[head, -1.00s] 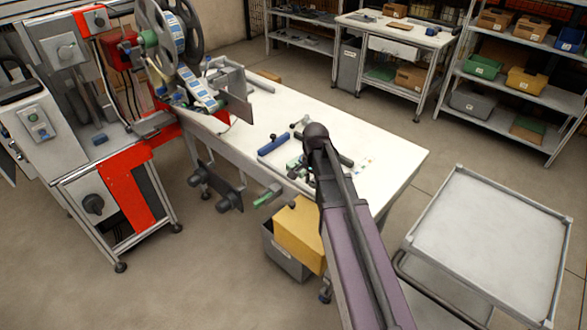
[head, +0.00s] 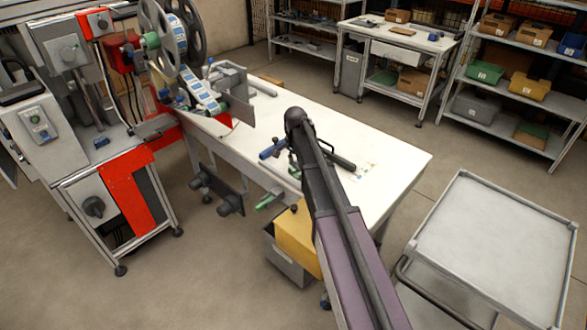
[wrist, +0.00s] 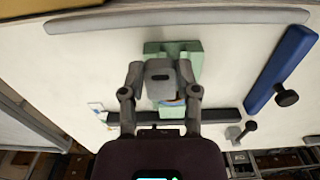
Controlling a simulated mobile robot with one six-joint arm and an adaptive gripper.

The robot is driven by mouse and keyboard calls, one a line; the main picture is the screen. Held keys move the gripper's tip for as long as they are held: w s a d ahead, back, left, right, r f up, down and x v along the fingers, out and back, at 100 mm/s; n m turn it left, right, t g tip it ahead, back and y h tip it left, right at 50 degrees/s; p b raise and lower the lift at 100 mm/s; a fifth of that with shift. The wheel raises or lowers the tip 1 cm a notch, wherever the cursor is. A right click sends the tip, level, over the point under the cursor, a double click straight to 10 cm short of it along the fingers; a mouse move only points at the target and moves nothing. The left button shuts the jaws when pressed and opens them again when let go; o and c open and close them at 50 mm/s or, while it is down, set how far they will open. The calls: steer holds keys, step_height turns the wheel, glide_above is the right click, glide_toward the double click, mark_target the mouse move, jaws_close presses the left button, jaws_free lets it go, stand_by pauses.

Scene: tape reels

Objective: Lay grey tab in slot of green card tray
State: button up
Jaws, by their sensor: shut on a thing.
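The green card tray (wrist: 188,48) lies on the white table in the wrist view, ahead of and partly beneath my gripper (wrist: 160,74). My gripper is shut on the grey tab (wrist: 159,88), a small grey piece between the two fingers. The tab overlaps the tray in this view and hides part of it, including most of any slot. I cannot tell whether the tab touches the tray. In the head view my arm covers the gripper and tab.
A blue bar (wrist: 282,72) with a dark knob lies right of the tray. A dark bar (wrist: 213,116) lies on the near side, and a long grey rod (wrist: 230,16) on the far side. The white table (head: 385,150) has free room at its right end.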

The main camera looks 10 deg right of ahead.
mark_target(293, 169)
steer(key=shift+w+a, duration=0.1)
steer(key=shift+w, duration=0.2)
steer(key=shift+w+a, duration=0.1)
steer(key=shift+w, duration=0.3)
steer(key=shift+w+a+f+b, duration=0.1)
steer(key=shift+w+f+b, duration=0.15)
steer(key=shift+f+b, duration=1.55)
steer(key=shift+f, duration=0.05)
steer(key=shift+f+b, duration=0.6)
steer(key=shift+b, duration=0.05)
steer(key=o, duration=0.7)
steer(key=shift+r, duration=0.2)
step_height(293, 169, up, 13)
steer(key=p, duration=1.3)
